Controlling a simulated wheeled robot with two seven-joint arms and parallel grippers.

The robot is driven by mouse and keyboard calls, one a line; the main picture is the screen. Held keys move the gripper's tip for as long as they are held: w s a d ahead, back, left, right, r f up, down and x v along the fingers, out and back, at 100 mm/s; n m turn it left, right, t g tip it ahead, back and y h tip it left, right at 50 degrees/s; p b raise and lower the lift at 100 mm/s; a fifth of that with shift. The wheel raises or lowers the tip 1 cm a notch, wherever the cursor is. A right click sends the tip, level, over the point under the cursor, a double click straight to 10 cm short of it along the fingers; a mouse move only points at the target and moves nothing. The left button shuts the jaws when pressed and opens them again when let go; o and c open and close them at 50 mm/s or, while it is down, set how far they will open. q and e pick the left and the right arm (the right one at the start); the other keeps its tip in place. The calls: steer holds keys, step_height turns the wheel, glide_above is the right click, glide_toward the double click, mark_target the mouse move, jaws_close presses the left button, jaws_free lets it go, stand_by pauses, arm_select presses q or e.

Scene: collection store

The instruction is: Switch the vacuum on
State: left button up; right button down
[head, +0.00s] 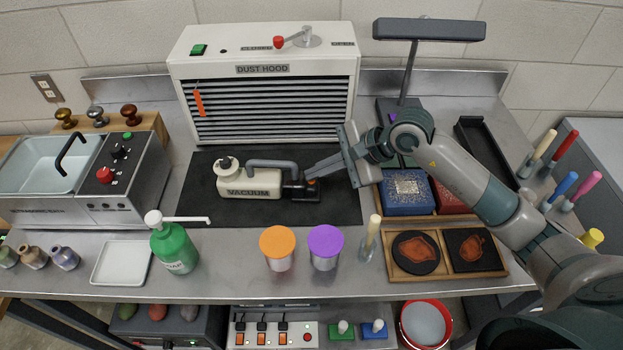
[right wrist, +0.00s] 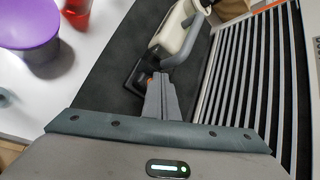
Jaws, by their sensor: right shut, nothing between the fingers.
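The cream vacuum (head: 250,183) lies on the black mat (head: 340,210) in front of the dust hood. It has a grey handle on top and a dark nozzle block (head: 303,190) at its right end, with a small orange spot on it. My right gripper (head: 312,176) is shut and empty, with its fingertips at that block; I cannot tell whether they touch. In the right wrist view the shut fingers (right wrist: 160,95) point at the vacuum (right wrist: 178,30) and cover part of the block. My left gripper is not in view.
The dust hood (head: 265,75) stands close behind the vacuum. Orange-lidded (head: 278,245) and purple-lidded (head: 326,245) jars stand in front of the mat. A green soap bottle (head: 173,247) is at the front left. Trays (head: 410,205) lie under my right arm.

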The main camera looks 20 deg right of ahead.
steer(key=shift+r, duration=0.5)
step_height(320, 180, up, 6)
steer(key=p, duration=0.2)
steer(key=shift+p, duration=0.3)
stand_by(0.4)
stand_by(2.1)
